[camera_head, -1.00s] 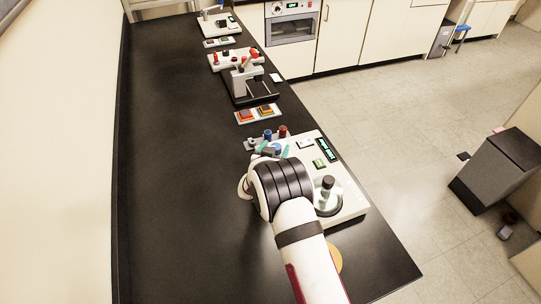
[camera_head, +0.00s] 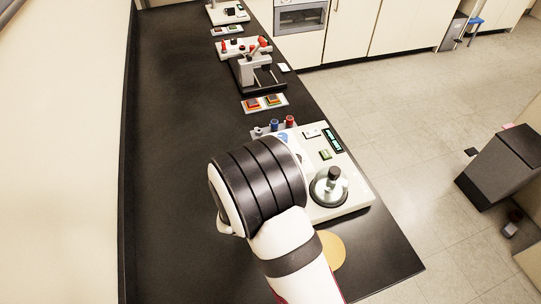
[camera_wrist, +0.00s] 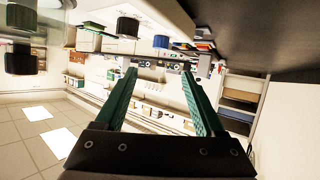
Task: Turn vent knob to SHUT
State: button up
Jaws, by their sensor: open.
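A pale instrument panel (camera_head: 350,183) lies on the black bench, partly hidden by my arm. I cannot tell which is the vent knob, and no SHUT mark is readable. My gripper (camera_wrist: 158,74) is open and empty, its green fingers apart from the knobs; my arm hides it in the head view.
A round metal chamber with a black-topped handle (camera_head: 333,178) stands on the panel near my arm. Lit green displays (camera_head: 332,140) are beside it. A tan disc (camera_head: 330,250) lies in front. Other instruments (camera_head: 258,70) line the bench's right side; its left is clear.

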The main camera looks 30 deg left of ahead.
jog(key=w+f+n, duration=0.2)
jog(key=w+n, duration=0.2)
jog(key=n, duration=0.7)
jog(key=w+a+f+n, duration=0.1)
jog(key=w+n, duration=0.4)
jog(key=n, duration=0.7)
jog(key=w+a+f+n, duration=0.1)
jog(key=w+f+n, duration=0.2)
jog(key=n, duration=0.8)
jog(key=shift+w+a+n+h, duration=0.2)
jog(key=shift+w+n+h, duration=0.2)
jog(key=shift+w, duration=0.8)
jog(key=shift+c, duration=0.3)
